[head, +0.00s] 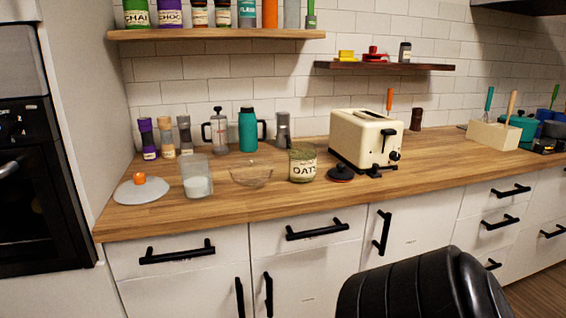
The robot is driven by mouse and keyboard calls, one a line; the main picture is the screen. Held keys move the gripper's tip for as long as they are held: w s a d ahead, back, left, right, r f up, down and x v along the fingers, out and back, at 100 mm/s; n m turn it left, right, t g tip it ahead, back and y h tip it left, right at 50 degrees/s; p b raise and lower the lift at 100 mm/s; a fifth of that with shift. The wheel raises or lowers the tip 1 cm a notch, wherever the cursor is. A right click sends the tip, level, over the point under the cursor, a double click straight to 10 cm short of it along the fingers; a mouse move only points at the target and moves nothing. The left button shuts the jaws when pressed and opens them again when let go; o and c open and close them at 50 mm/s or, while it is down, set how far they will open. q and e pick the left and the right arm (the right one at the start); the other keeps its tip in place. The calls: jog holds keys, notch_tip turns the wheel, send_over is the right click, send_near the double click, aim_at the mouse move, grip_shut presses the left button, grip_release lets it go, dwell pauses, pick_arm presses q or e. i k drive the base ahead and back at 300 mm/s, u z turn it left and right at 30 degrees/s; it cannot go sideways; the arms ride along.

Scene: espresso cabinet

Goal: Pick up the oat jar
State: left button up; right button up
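The oat jar (303,164) stands upright on the wooden counter, left of the cream toaster. It is a glass jar with a pale label reading "OATS". A dark round lid with a reddish knob (341,173) lies on the counter just right of the jar. A clear glass bowl (251,174) stands close to the jar's left side. Neither of my grippers shows in the head view.
The cream toaster (366,138) stands right behind the lid. A glass container with white contents (196,178) and a plate with an orange item (141,190) are at left. A teal flask (248,130) stands behind. The counter's front strip (300,203) is clear.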

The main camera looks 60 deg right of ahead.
aim_at(302, 158)
jog(key=z, duration=0.7)
jog(key=i, duration=0.8)
jog(key=z, duration=0.9)
